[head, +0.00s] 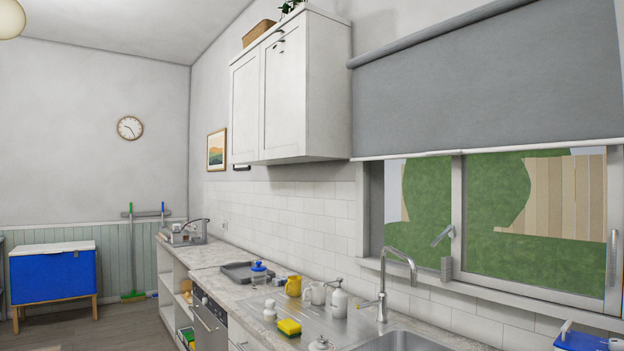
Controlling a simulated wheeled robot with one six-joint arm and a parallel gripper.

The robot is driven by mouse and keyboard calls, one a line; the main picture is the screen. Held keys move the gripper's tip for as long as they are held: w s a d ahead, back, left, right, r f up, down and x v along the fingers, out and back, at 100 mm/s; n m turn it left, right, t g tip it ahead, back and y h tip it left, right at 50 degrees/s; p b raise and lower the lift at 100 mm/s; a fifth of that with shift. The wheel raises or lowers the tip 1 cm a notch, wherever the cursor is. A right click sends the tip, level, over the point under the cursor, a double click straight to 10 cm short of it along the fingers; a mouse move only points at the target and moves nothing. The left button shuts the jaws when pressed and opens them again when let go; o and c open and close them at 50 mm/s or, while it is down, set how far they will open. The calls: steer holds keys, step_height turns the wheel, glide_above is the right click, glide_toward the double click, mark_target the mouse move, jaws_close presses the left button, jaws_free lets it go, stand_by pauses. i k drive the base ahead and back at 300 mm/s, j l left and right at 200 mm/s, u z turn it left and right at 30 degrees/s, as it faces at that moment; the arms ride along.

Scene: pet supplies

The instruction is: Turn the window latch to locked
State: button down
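The window (534,160) is on the right wall above the sink, with a grey frame and a central upright. A grey window latch (443,236) sits low on that central upright. Its lever is tilted, rising from lower left to upper right, above a small grey block (446,268) on the frame. A second upright grey handle (612,257) is at the window's right edge. My gripper is not in view.
A tall tap (398,262) rises from the sink (402,341) below the window. Soap bottle (338,299), yellow mug (293,286) and sponge (289,327) stand along the counter. A grey blind (490,85) covers the window's top. Floor (120,325) is open at left.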

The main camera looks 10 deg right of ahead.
mark_target(450, 230)
steer(key=z, duration=1.55)
